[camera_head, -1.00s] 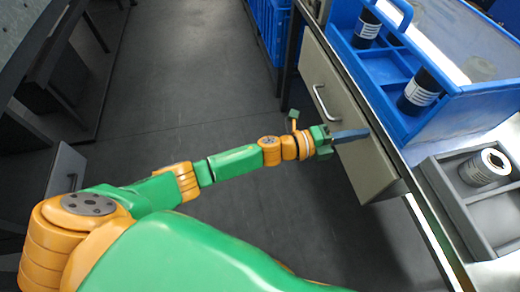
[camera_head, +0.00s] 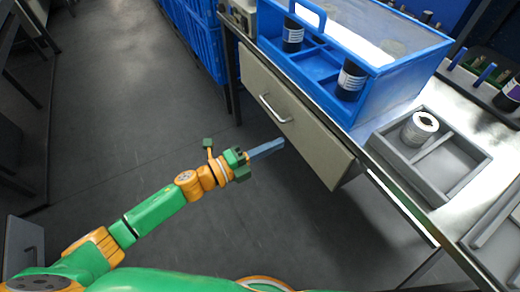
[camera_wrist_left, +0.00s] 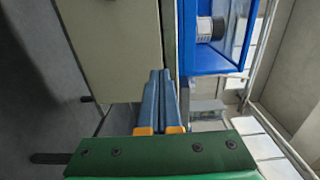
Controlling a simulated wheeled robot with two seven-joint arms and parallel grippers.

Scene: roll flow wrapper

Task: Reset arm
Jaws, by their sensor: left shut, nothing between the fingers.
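My left gripper (camera_head: 266,148) is shut and empty, with its blue fingers pressed together. It is held out over the floor, apart from and in front of the bench drawer (camera_head: 290,115). In the left wrist view the closed fingers (camera_wrist_left: 159,100) point ahead, with the beige drawer front (camera_wrist_left: 110,45) to their left and the blue crate (camera_wrist_left: 207,62) to their right. My right gripper is not in view.
The bench carries a blue crate (camera_head: 352,118) with dark rolls (camera_head: 349,80) and a grey tray (camera_head: 440,195) holding a white-topped roll (camera_head: 419,129). The drawer handle (camera_head: 275,110) sticks out. More blue crates (camera_head: 197,40) stand behind. The dark floor (camera_head: 110,110) is open at left.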

